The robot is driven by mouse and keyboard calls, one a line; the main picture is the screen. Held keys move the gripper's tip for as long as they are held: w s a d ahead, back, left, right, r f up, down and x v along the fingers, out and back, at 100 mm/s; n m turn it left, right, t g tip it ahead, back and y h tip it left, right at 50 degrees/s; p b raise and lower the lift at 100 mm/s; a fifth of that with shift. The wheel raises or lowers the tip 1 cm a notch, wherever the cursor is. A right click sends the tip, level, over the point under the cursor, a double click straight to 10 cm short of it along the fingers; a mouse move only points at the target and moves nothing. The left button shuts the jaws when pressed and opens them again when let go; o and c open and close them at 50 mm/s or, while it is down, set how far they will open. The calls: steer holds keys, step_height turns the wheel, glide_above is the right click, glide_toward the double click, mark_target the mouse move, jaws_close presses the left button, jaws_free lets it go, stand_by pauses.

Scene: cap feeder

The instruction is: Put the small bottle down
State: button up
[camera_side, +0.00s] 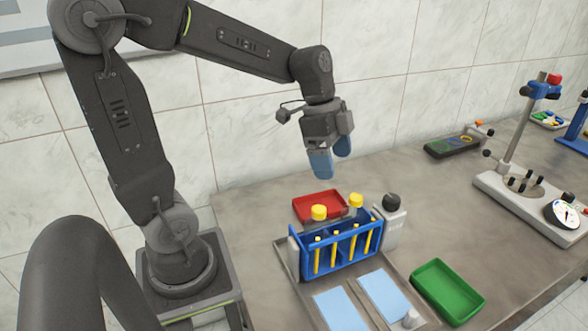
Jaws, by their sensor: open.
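My gripper (332,160) hangs in the air above the red tray and behind the rack, with its two blue fingers pointing down. The fingers are apart and nothing shows between them. A pale bottle with a round black cap (393,222) stands upright at the right end of the blue rack, below and to the right of my gripper and apart from it. A small whitish object (411,319) is by the front edge of the right blue pad; it is too small to tell whether it is a bottle.
The blue rack (345,245) holds several yellow tubes, and two larger yellow caps show above it. A red tray (310,207) lies behind it. Two light-blue pads (383,294) lie in front, a green tray (447,290) to the right.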

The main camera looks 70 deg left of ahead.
steer(key=s+d+r+n+t+y, duration=0.2)
steer(key=s+d+n+t+y, duration=0.1)
steer(key=s+n, duration=0.7)
steer(key=shift+s+d+t, duration=0.4)
steer(key=shift+s, duration=0.05)
steer(key=shift+c, duration=0.4)
stand_by(1.2)
